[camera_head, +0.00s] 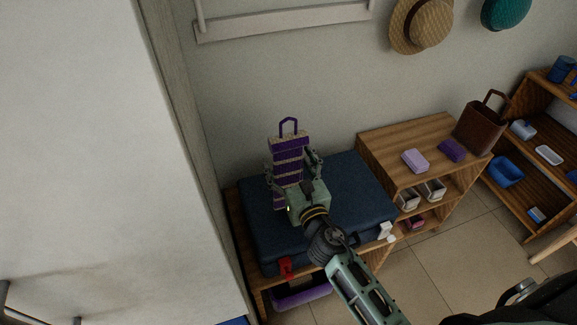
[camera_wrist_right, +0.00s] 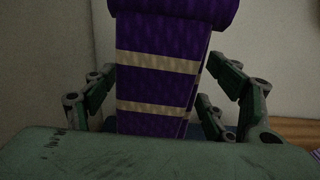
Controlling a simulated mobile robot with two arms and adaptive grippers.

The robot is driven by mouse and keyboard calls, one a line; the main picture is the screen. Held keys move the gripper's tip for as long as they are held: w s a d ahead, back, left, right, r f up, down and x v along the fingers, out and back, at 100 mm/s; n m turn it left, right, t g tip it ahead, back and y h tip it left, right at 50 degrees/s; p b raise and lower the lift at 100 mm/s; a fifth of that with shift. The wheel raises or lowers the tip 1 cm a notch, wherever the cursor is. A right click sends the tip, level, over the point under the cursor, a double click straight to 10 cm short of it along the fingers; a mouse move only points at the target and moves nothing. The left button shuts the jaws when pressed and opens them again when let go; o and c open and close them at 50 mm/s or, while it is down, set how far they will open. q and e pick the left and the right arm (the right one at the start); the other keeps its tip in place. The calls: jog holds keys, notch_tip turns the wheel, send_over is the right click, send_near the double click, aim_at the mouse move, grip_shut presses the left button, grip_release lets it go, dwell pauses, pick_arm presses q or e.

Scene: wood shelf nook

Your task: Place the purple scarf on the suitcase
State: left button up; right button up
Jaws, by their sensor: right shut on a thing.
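The purple scarf (camera_head: 289,168), banded with beige stripes, stands upright above the large dark blue padded piece, with a purple loop at its top. My right gripper (camera_head: 291,171) reaches it from the front, its fingers at both sides, shut on it. In the right wrist view the scarf (camera_wrist_right: 158,75) fills the space between the fingers, with a rolled purple edge at the top. The blue piece (camera_head: 350,185), which may be the suitcase, lies flat on a low wooden bench. I cannot tell whether the scarf touches it. My left gripper is not in view.
A red tag (camera_head: 285,267) hangs at the blue piece's front. A purple roll (camera_head: 300,298) lies below it. To the right, a wooden shelf (camera_head: 385,138) carries a lilac box (camera_head: 415,160), a purple box (camera_head: 452,150) and a brown bag (camera_head: 480,128). A white panel (camera_head: 80,150) blocks the left.

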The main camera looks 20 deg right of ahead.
jog(key=shift+f, duration=0.15)
jog(key=o, duration=1.7)
jog(key=shift+o, duration=0.2)
jog(key=shift+r, duration=0.3)
jog(key=s+b, duration=0.2)
jog(key=s, duration=1)
jog(key=shift+d+b, duration=0.25)
jog(key=shift+b, duration=0.15)
jog(key=shift+f, duration=0.1)
